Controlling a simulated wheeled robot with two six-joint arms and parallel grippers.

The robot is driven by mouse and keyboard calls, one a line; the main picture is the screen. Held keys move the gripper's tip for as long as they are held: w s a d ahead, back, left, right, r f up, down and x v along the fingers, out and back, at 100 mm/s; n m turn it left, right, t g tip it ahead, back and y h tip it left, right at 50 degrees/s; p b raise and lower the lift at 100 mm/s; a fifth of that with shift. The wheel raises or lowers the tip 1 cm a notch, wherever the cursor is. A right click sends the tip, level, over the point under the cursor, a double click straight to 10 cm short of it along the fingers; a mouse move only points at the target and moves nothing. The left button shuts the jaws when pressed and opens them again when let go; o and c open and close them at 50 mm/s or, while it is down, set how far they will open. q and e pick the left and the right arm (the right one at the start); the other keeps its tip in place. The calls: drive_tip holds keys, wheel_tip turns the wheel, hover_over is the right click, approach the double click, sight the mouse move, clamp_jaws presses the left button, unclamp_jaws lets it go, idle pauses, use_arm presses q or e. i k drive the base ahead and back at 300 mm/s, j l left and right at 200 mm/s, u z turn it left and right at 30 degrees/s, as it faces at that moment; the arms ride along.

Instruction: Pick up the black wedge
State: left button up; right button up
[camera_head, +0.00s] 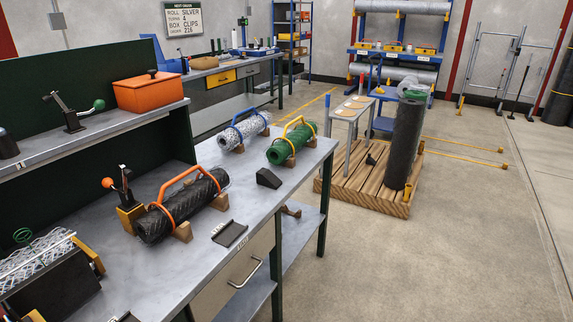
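A black wedge (268,178) rests on the grey workbench (262,222) near its right edge, to the right of the black mesh roll and in front of the green roll. Its sloped side and dark faces show, and nothing covers it. A second small dark wedge-like piece (371,159) sits on the wooden pallet on the floor. Neither of my grippers shows in the head view.
On the bench are a black mesh roll (170,222) with an orange handle, a green roll (285,151), a silver roll (243,135) and a flat black tray (230,234). A pallet (360,198) with an upright dark roll (404,142) stands beyond. Floor at right is clear.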

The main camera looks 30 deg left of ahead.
sight(264, 177)
drive_tip(key=i+u, duration=0.1)
drive_tip(key=i, duration=0.45)
drive_tip(key=i+l+u, duration=0.1)
drive_tip(key=i, duration=0.45)
drive_tip(key=i+l+u, duration=0.1)
drive_tip(key=i, duration=0.5)
drive_tip(key=i+l+u, duration=0.15)
drive_tip(key=i+u, duration=0.3)
drive_tip(key=i+l+u, duration=0.25)
drive_tip(key=u, duration=0.2)
drive_tip(key=i+l+u, duration=0.25)
drive_tip(key=u, duration=0.2)
drive_tip(key=i+l+u, duration=0.2)
drive_tip(key=l+u, duration=0.25)
drive_tip(key=l, duration=0.15)
